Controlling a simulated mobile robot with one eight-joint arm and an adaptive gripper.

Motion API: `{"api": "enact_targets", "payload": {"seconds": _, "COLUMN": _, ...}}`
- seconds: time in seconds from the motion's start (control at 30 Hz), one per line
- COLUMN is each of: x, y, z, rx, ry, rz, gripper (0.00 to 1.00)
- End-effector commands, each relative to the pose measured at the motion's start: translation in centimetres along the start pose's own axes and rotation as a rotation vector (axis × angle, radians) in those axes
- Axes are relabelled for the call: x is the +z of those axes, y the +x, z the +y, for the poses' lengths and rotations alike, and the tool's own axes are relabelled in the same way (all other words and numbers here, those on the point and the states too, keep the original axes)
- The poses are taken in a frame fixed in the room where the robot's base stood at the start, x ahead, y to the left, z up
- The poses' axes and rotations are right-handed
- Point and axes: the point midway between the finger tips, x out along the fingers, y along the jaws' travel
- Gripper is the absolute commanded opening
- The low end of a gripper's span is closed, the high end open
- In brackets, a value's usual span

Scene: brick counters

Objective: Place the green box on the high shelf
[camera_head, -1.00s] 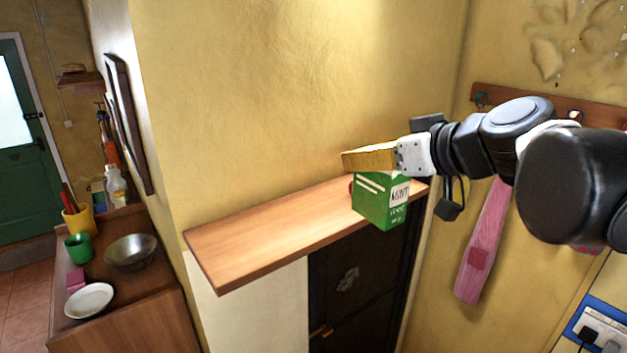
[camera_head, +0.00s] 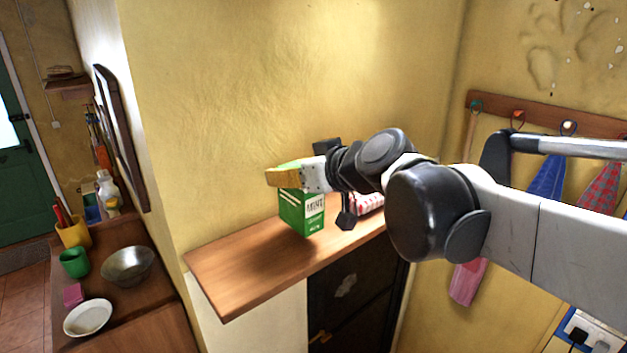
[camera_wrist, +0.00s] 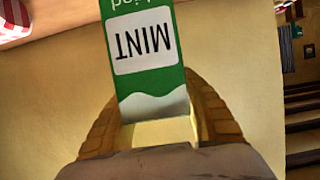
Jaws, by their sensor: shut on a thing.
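The green box (camera_head: 300,210) has a white label reading MINT. In the head view it hangs upright from my gripper (camera_head: 286,177), over the middle of the wooden high shelf (camera_head: 235,270). I cannot tell whether its bottom touches the shelf. In the wrist view the green box (camera_wrist: 148,50) sits between the two yellow fingers of my gripper (camera_wrist: 155,110), which are shut on its top end. The fingers partly hide the top of the box in the head view.
A red and white item (camera_head: 368,203) stands on the shelf to the right of the box, partly behind my arm. The shelf's left part is bare. A yellow wall (camera_head: 250,90) rises behind it. A lower counter with a metal bowl (camera_head: 128,265) is at left.

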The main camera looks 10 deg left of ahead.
Motion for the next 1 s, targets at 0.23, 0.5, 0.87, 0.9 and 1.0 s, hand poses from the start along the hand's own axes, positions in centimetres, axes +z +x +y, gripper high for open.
{"api": "enact_targets", "payload": {"seconds": 0.23, "x": 3.0, "y": 1.2, "z": 0.1, "rx": 0.0, "ry": 0.0, "rz": 0.0, "gripper": 0.11}}
{"api": "enact_targets", "payload": {"seconds": 0.5, "x": 3.3, "y": 1.3, "z": 0.1, "rx": 0.0, "ry": 0.0, "rz": 0.0, "gripper": 0.11}}
{"api": "enact_targets", "payload": {"seconds": 0.87, "x": 3.5, "y": 1.3, "z": 0.1, "rx": 0.0, "ry": 0.0, "rz": 0.0, "gripper": 0.62}}
{"api": "enact_targets", "payload": {"seconds": 0.9, "x": 3.4, "y": 1.3, "z": 0.1, "rx": 0.0, "ry": 0.0, "rz": 0.0, "gripper": 0.62}}
{"api": "enact_targets", "payload": {"seconds": 1.0, "x": 3.3, "y": 1.3, "z": 0.0, "rx": 0.0, "ry": 0.0, "rz": 0.0, "gripper": 0.62}}
